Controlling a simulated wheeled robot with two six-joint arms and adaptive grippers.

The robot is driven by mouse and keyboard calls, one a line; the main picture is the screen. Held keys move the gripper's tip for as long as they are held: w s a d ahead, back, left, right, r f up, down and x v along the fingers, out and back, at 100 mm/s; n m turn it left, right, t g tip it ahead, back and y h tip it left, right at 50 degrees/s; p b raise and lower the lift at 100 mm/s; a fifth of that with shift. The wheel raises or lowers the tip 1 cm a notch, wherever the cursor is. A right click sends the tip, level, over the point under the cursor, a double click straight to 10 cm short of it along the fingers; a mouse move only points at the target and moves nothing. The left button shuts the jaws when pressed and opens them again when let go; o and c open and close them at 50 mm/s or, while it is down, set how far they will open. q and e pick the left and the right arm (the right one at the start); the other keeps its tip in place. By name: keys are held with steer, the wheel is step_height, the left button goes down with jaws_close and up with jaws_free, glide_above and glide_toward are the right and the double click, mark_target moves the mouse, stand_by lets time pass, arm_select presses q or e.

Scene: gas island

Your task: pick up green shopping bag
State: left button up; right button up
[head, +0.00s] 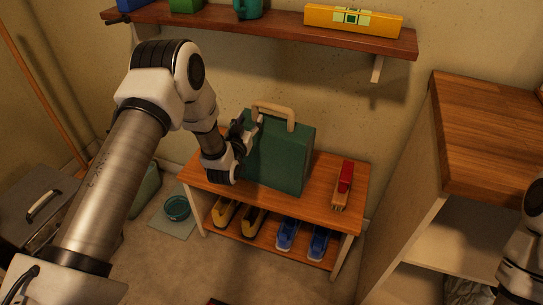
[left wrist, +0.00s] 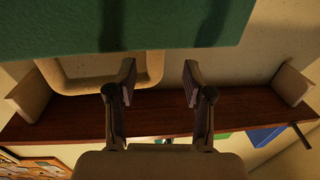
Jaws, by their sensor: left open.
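The green shopping bag (head: 282,155) stands upright on the wooden top of a low bench (head: 222,185), with its beige handle (head: 275,108) up. My left gripper (head: 250,128) is open at the bag's upper left, close to the handle. In the left wrist view the bag (left wrist: 130,25) fills the top and its handle (left wrist: 82,86) hangs into the picture. There the open fingers (left wrist: 158,80) appear on either side of one side of the handle, and I cannot tell the depth between them. My right gripper is out of view; only part of that arm shows at the right edge.
A wall shelf (head: 280,31) with a yellow level (head: 353,19) runs above the bag. A red-handled brush (head: 343,185) lies right of the bag. Yellow and blue shoes (head: 288,235) sit on the bench's lower shelf. A wooden-topped cabinet (head: 495,130) stands at right.

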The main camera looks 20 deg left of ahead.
mark_target(254, 113)
arm_select(q)
steer(key=w, duration=0.4)
steer(key=shift+r, duration=0.1)
steer(key=shift+s, duration=0.1)
jaws_close()
steer(key=shift+r, duration=0.1)
step_height(254, 113, up, 10)
steer(key=p, duration=0.1)
steer(key=c, duration=0.7)
jaws_free()
steer(key=shift+c, duration=0.2)
jaws_close()
